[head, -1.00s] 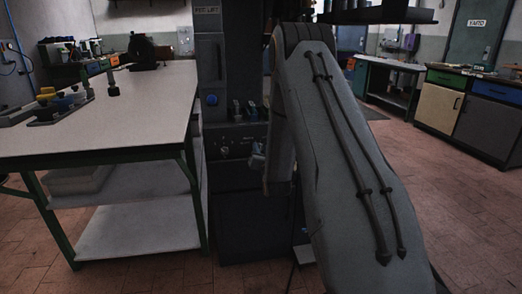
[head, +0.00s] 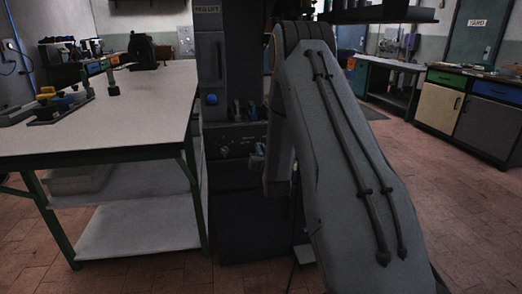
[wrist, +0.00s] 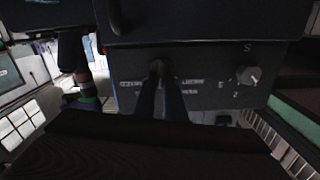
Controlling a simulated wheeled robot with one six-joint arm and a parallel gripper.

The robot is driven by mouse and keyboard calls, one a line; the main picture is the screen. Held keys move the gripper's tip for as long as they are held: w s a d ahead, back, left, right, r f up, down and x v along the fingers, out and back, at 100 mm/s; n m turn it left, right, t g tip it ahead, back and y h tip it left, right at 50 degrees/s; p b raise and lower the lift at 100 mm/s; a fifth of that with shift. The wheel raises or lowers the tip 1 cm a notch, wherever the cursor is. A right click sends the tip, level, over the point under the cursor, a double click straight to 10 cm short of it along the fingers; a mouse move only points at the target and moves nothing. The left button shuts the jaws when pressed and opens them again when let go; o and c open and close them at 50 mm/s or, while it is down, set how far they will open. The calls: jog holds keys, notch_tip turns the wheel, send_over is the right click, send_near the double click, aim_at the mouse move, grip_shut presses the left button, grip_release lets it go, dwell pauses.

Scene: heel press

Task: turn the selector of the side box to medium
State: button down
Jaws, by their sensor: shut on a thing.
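The side box (head: 236,139) is a dark panel on the front of the machine, left of my arm. In the wrist view its face (wrist: 207,93) fills the upper middle, with pale lettering upside down on both sides of my gripper. My gripper (wrist: 160,75) is shut on the selector, a dark knob (wrist: 157,66) between the fingertips. The fingers hide most of the knob, so I cannot tell where it points. In the head view my gripper (head: 258,160) shows small and partly hidden at the panel's right side.
A second, pale knob (wrist: 248,75) with numbers around it sits on the same panel, clear of my gripper. A blue button (head: 212,99) and small levers (head: 238,110) are above. A workbench (head: 140,110) stands close on the left; open floor lies right.

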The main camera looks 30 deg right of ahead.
jog(key=n, duration=0.6)
jog(key=shift+w+a+b, duration=0.1)
jog(key=shift+a+b, duration=0.2)
jog(key=shift+b, duration=0.05)
dwell(0.4)
jog(key=c, duration=1.8)
grip_release()
jog(key=shift+v, duration=3.9)
jog(key=shift+r, duration=0.1)
